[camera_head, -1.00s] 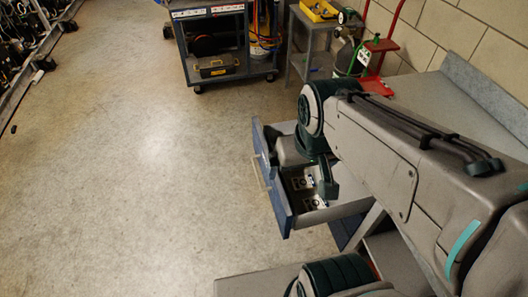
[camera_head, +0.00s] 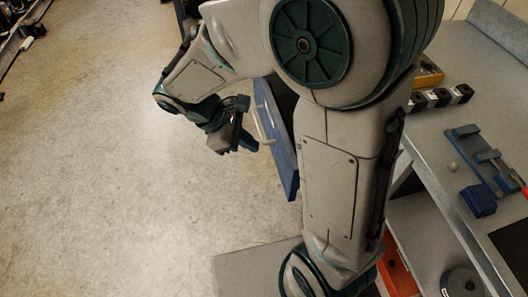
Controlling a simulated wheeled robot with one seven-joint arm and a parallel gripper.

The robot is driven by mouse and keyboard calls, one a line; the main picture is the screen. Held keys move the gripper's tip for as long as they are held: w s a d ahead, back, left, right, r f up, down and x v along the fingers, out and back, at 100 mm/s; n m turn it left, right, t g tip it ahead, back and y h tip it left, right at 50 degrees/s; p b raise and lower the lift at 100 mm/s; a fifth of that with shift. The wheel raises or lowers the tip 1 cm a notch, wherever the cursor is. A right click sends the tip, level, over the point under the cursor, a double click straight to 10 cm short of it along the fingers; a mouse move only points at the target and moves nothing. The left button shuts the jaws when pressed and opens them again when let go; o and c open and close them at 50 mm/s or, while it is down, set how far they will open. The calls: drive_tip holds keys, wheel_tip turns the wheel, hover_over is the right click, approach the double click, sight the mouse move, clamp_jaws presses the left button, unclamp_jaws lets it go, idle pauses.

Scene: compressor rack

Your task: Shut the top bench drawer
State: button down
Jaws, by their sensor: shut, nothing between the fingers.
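The top bench drawer (camera_head: 281,150) shows its blue front standing out from the bench, left of my arm, so it is open. Its pale bar handle (camera_head: 262,125) is on the left face of the front. Most of the drawer's inside and sides are hidden behind my arm. My gripper (camera_head: 249,146) is left of the drawer front, out on the handle side, shut and empty. Its fingertips are close to the handle in the picture; I cannot tell whether they touch.
The grey bench top (camera_head: 440,140) at the right holds dark blocks (camera_head: 438,97), a yellow box (camera_head: 429,75) and a blue vise-like fixture (camera_head: 482,160). A red bin (camera_head: 398,272) and a dark round part (camera_head: 462,283) sit below.

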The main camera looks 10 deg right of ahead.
drive_tip(key=w+a+f+n+h+b, duration=0.25)
drive_tip(key=a+f+n, duration=0.2)
drive_tip(key=f, duration=0.35)
drive_tip(key=b, duration=0.3)
approach(281, 167)
wheel_tip(281, 167, down, 3)
drive_tip(key=s, duration=0.1)
drive_tip(key=d, duration=0.3)
drive_tip(key=shift+d+f+t+y, duration=0.15)
drive_tip(key=shift+d+t+y, duration=0.1)
drive_tip(key=shift+t, duration=0.15)
drive_tip(key=shift+d, duration=0.45)
